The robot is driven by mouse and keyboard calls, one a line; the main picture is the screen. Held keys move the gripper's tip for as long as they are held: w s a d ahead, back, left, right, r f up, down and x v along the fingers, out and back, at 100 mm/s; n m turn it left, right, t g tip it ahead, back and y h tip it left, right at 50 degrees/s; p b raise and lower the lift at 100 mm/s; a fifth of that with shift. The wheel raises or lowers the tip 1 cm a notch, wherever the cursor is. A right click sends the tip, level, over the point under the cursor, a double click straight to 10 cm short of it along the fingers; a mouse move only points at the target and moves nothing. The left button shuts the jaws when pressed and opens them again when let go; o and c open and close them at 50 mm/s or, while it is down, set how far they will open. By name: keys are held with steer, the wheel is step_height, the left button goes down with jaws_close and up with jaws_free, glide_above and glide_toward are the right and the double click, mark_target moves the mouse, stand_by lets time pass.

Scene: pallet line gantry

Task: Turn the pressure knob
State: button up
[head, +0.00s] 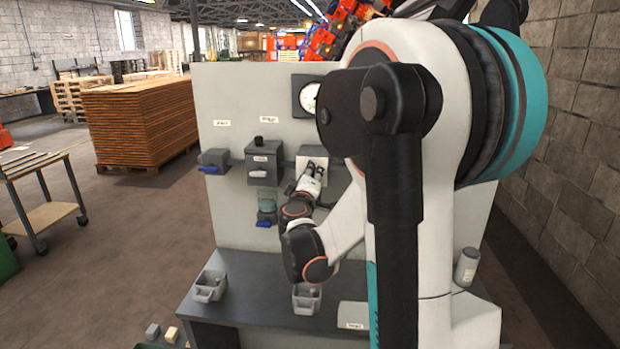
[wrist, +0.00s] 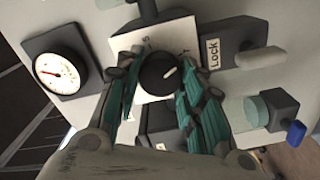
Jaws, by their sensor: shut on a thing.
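The pressure knob (wrist: 158,74) is black and round with a white pointer line, set on a white label plate (wrist: 124,43) in the wrist view. The pointer slants up and to the right. My gripper (wrist: 157,82) has its teal-padded fingers on both sides of the knob and is shut on it. In the head view my gripper (head: 314,168) is at the plate on the panel, and the knob is hidden there. The round pressure gauge (wrist: 62,66) is left of the knob in the wrist view, and it also shows, partly hidden by my arm, in the head view (head: 309,97).
A grey box with a pale lever (head: 264,172) and a glass bowl (head: 266,198) sits left of my gripper. A blue-handled valve (head: 213,160) is further left. Grey bins (head: 203,295) and a bottle (head: 466,267) stand on the bench (head: 255,290). My arm hides the panel's right side.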

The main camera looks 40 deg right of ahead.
steer(key=n, duration=0.5)
steer(key=shift+f, duration=0.1)
steer(key=shift+n, duration=2.5)
steer(key=o, duration=1.1)
steer(key=shift+c, duration=0.2)
steer(key=v, duration=1.2)
